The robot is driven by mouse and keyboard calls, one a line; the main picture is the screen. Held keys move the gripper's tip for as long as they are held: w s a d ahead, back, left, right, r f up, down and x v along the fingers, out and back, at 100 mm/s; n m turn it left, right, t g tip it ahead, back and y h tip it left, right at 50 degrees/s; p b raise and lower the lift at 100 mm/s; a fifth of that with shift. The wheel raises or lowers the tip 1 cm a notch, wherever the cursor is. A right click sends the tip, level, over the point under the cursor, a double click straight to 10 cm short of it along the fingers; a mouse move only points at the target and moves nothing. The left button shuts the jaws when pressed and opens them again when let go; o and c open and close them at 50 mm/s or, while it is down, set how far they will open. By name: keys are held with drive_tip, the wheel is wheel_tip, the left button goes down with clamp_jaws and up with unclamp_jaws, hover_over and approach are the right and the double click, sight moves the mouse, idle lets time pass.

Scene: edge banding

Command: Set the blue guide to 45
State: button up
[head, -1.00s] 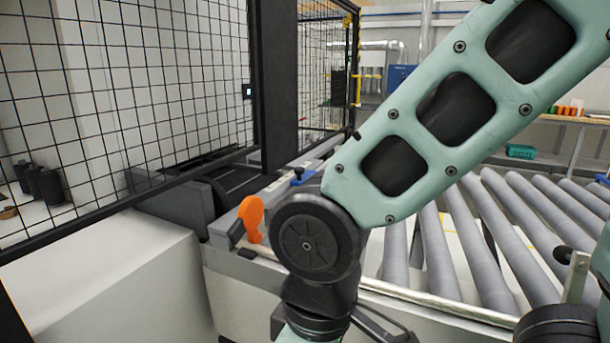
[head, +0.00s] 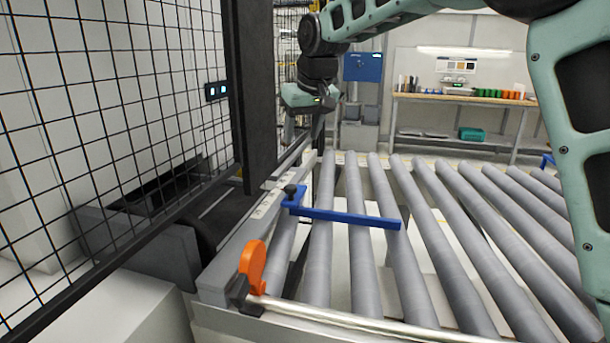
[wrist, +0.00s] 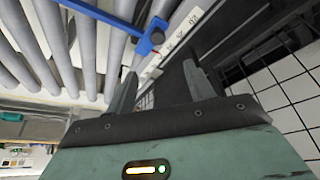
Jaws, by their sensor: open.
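The blue guide (head: 345,217) is a bar lying across the rollers, with its clamp end and dark knob at the left rail. In the wrist view the guide (wrist: 100,14) shows at the top, its knob near the top middle. A pale scale strip (head: 265,205) with dark marks runs along the rail; in the wrist view a number on the strip (wrist: 190,20) looks like 50, but which mark the guide sits at is unclear. My gripper (wrist: 160,88) is open and empty, above the far end of the rail, beyond the guide and apart from it.
An orange lever (head: 252,268) stands at the rail's near end. A black mesh fence (head: 120,110) and a dark post (head: 250,90) border the rail's left side. Grey rollers (head: 440,240) fill the right. A workbench (head: 465,98) stands at the back.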

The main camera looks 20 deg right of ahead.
sight(291, 186)
drive_tip(key=x, duration=0.5)
drive_tip(key=p+x, duration=0.1)
drive_tip(key=x, duration=0.5)
drive_tip(key=p+x, duration=0.1)
drive_tip(key=x, duration=0.5)
drive_tip(key=shift+w+d+f, duration=0.1)
drive_tip(key=shift+w+d, duration=0.1)
drive_tip(key=shift+d, duration=0.05)
